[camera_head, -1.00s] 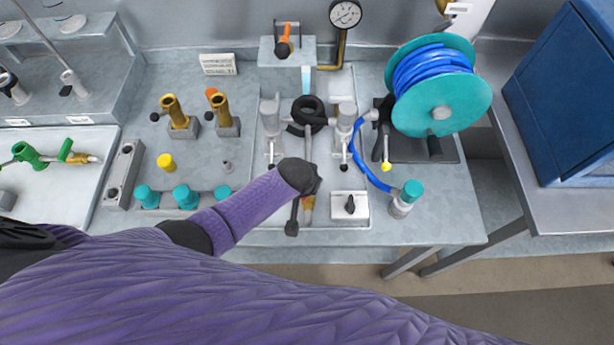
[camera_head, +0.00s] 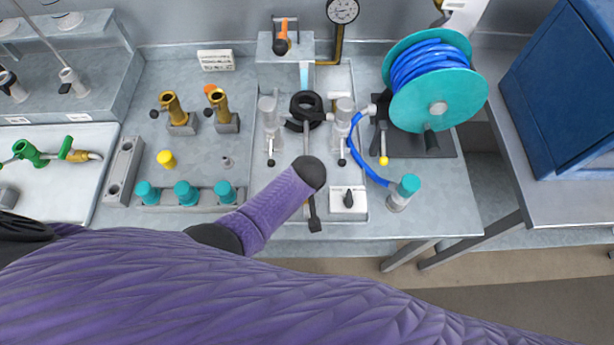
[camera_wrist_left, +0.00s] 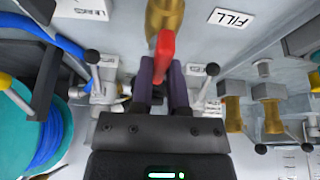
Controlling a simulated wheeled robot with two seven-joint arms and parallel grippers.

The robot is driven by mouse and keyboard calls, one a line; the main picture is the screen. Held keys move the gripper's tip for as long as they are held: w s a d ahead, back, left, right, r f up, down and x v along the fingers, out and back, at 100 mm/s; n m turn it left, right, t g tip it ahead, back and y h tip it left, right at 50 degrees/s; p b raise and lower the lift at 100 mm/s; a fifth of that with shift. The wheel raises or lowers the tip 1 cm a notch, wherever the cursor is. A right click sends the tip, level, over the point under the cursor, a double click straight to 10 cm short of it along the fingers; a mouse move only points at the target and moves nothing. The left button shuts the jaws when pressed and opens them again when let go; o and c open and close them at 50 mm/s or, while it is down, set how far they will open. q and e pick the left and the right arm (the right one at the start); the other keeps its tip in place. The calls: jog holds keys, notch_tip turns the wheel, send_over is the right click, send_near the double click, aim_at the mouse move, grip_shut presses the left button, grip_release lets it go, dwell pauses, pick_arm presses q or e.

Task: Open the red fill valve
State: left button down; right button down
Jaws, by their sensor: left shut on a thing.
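The red fill valve handle (camera_wrist_left: 165,48) shows in the left wrist view, below its brass valve body (camera_wrist_left: 165,16), beside a plate marked FILL (camera_wrist_left: 231,18). My left gripper (camera_wrist_left: 161,72) has its two purple fingers on either side of the red handle and is shut on it. In the head view my left arm (camera_head: 275,205) reaches over the front of the bench and hides the valve; the fingers cannot be made out there. My right gripper is not in view.
A teal reel with blue hose (camera_head: 432,80) stands to the right, its hose running beside the central fixture. Brass valves (camera_head: 175,112) and teal caps (camera_head: 187,194) stand to the left.

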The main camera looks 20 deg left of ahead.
pick_arm(q)
jog(key=shift+w, duration=0.1)
jog(key=c, duration=0.6)
grip_release()
jog(key=shift+r, duration=0.1)
jog(key=p+v, duration=0.5)
jog(key=v, duration=0.4)
jog(key=shift+s+d+r, duration=0.1)
jog(key=shift+s+r, duration=0.15)
jog(key=shift+r, duration=0.05)
